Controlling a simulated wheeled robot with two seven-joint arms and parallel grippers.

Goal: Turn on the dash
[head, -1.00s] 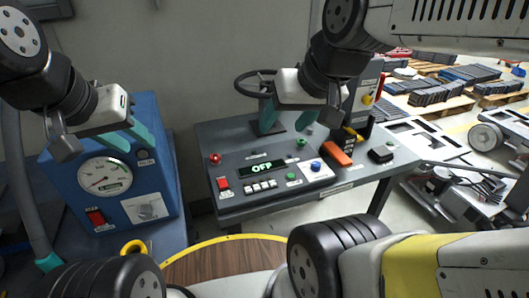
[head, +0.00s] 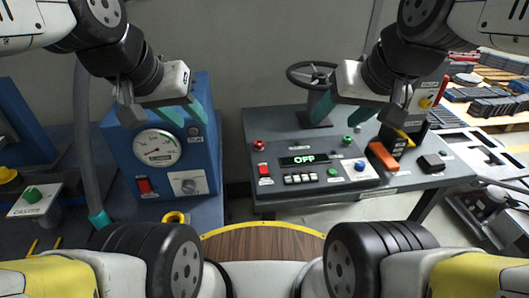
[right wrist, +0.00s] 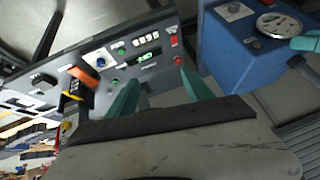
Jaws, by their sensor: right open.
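The dash is a grey console (head: 290,204) on the right in the head view. Its display (head: 304,160) reads OFF in green. A red rocker switch (head: 264,171) and a red knob (head: 258,145) are at its left, with white keys, green buttons and a blue button (head: 360,166) further right. My right gripper (head: 357,108) is open and empty above the back of the console. In the right wrist view the display (right wrist: 144,57) and red rocker switch (right wrist: 172,29) lie beyond the open fingers (right wrist: 160,92). My left gripper (head: 187,113) appears open and empty, in front of the blue box.
A blue box (head: 205,150) with a gauge and its own red switch stands left of the console. A black handwheel (head: 290,76) and an orange block (head: 382,156) are on the console. A caster control (head: 33,197) is at far left. A round wooden top (head: 240,244) is in front.

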